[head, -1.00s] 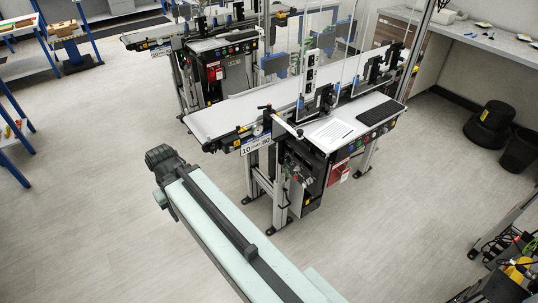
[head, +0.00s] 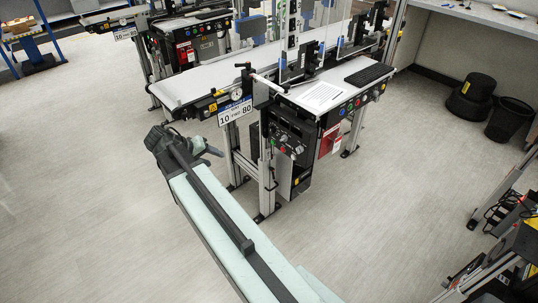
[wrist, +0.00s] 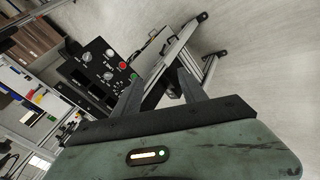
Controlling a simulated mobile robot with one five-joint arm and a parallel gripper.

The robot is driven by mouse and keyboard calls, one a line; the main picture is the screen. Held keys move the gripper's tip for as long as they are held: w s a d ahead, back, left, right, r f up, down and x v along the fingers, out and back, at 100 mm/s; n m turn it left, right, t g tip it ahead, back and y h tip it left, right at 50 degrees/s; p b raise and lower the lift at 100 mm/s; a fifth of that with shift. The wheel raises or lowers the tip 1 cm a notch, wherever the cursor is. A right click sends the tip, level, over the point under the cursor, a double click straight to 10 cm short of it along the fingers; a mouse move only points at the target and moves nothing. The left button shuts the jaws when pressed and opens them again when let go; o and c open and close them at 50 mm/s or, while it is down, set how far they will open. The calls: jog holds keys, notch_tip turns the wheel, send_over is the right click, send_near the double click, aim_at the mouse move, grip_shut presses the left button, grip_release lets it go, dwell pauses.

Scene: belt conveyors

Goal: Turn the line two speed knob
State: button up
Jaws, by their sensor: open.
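The near conveyor carries a sign (head: 236,112) with 10 and 80 on it; the word between looks like TWO. Below its deck is a black control box (head: 289,137) with small pale knobs. In the wrist view the black panel (wrist: 97,63) shows two grey-white knobs, one upper (wrist: 87,57) and one lower (wrist: 108,76), near a red button (wrist: 122,65) and a green button (wrist: 133,76). Which knob sets speed is too small to read. My gripper (wrist: 158,82) is open and empty, apart from the panel. In the head view it is left of the conveyor's legs.
The near conveyor's white belt (head: 190,84) and metal legs (head: 266,185) border the control box. A red box (head: 329,141) hangs to its right. A second conveyor (head: 185,30) stands behind. Black bins (head: 470,96) are at the right. Floor at left is clear.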

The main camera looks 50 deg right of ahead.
jog(key=w+d+f+m+g+h+b, duration=0.15)
jog(key=d+f+m+h+b, duration=0.4)
jog(key=d+b, duration=0.85)
jog(key=h+b, duration=0.4)
jog(key=b, duration=0.3)
send_near(271, 132)
jog(key=shift+g, duration=0.45)
jog(key=d, duration=0.8)
jog(key=shift+s, duration=0.3)
